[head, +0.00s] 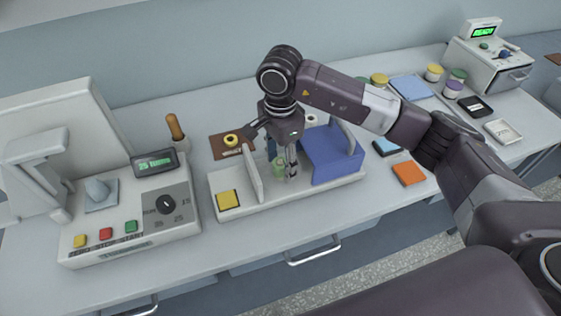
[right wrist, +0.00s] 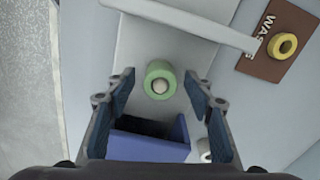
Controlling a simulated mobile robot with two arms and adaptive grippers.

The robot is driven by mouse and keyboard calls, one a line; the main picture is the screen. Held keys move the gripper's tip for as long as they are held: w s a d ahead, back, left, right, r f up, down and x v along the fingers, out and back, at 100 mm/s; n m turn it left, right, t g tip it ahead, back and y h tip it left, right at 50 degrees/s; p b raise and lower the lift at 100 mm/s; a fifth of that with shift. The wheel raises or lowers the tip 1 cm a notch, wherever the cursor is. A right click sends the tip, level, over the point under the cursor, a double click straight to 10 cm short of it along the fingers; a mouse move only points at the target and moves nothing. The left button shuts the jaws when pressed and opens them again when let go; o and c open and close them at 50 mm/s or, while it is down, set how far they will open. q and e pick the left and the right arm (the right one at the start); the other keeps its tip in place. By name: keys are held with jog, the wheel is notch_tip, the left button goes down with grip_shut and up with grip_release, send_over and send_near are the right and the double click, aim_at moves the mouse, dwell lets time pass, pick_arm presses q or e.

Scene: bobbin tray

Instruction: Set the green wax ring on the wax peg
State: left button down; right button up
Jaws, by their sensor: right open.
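The green wax ring (head: 279,170) is on the white tray (head: 240,210), between the upright white divider and the blue bin. In the right wrist view the green ring (right wrist: 151,73) surrounds a pale round peg top (right wrist: 159,86). My right gripper (head: 284,172) points down at it from above. Its fingers (right wrist: 158,78) are open, one on each side of the ring, with visible gaps. The fingers partly hide the ring in the head view. My left gripper is not in view.
The blue bin (head: 332,165) stands right of the ring, the white divider (head: 252,172) left. A yellow ring (head: 231,140) lies on a brown labelled mat (head: 218,152) behind. A yellow pad (head: 228,199) is at the tray's left end. A button machine (head: 130,215) stands further left.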

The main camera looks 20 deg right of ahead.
notch_tip(320, 180, up, 12)
dwell(0.4)
jog(key=shift+f, duration=0.1)
